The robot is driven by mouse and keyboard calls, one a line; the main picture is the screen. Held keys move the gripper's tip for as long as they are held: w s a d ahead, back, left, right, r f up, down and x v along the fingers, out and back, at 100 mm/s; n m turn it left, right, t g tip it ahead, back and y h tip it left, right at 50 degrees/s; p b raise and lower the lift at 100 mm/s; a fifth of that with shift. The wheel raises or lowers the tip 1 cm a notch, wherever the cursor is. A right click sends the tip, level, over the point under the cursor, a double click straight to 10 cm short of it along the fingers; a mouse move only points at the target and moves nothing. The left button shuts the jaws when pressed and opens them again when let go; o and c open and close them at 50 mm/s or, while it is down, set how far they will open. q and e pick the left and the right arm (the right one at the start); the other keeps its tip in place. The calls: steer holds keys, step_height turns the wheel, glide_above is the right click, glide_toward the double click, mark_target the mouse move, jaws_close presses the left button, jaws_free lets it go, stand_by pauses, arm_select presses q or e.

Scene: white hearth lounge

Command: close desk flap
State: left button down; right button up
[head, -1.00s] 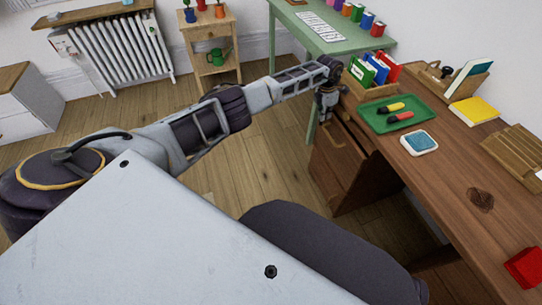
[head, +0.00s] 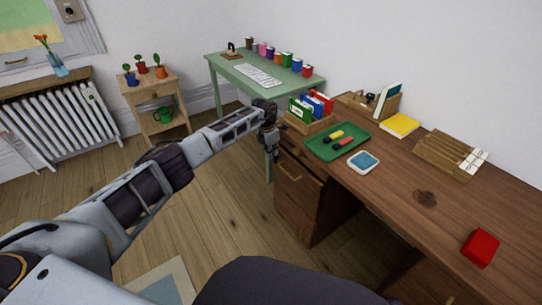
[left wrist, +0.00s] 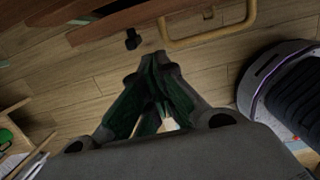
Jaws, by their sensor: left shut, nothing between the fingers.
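The brown wooden desk (head: 400,205) stands along the right in the head view. Its front, below the top, has a wooden panel with a brass handle (head: 308,170); I cannot tell for sure which panel is the flap or how far it stands open. My left gripper (head: 271,152) is beside the far end of the desk front, fingers down, shut and empty. In the left wrist view the shut fingers (left wrist: 150,105) show with a brass handle (left wrist: 210,38) and a wooden edge beyond them, apart from the fingertips. My right gripper is out of view.
A green table (head: 225,68) stands behind. Open floor (head: 235,215) lies left of the desk.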

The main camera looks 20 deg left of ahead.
arm_select(q)
step_height(320, 180, up, 7)
steer(key=w+d, duration=0.1)
steer(key=shift+w+p, duration=0.15)
steer(key=shift+p, duration=0.25)
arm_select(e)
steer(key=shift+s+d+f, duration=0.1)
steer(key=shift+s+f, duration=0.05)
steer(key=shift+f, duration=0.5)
